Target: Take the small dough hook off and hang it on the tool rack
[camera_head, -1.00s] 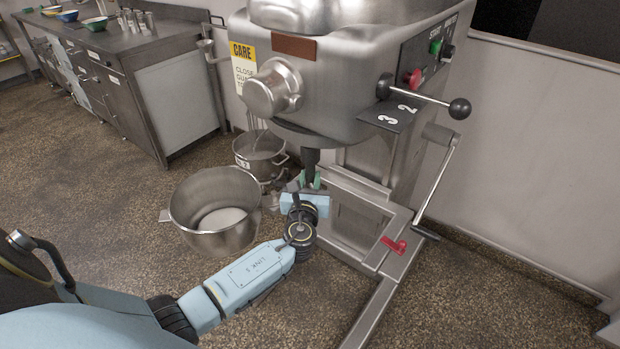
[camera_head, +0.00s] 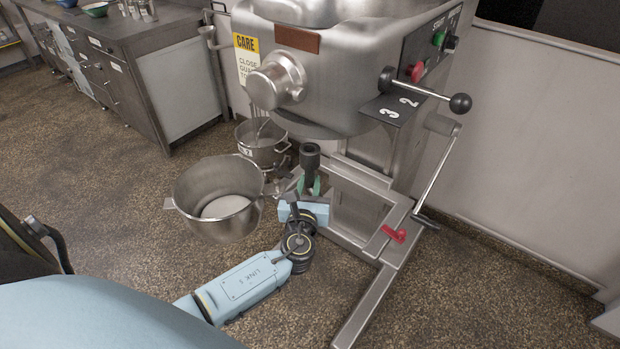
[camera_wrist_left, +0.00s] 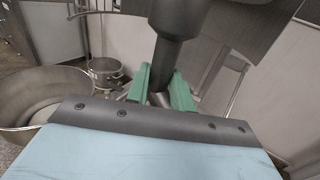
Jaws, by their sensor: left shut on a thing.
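The small dough hook (camera_head: 311,162) shows as a dark upright shaft with a wider collar at its top. My left gripper (camera_head: 309,186) is shut on it with green fingertips. The collar's top shows in the head view, just below the mixer head (camera_head: 335,80) and apparently apart from it. In the left wrist view the dark collar (camera_wrist_left: 178,20) rises between the fingertips (camera_wrist_left: 160,88) and leaves the top of the picture. The hook's lower part is hidden behind my gripper. I cannot make out the tool rack. My right gripper is not in view.
A steel mixing bowl (camera_head: 222,190) is left of my gripper. A smaller pot (camera_head: 262,150) with a wire whisk in it is behind. The mixer's base leg (camera_head: 372,300) with a red lever (camera_head: 394,234) and a crank (camera_head: 440,175) are to the right. Floor is clear at the left.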

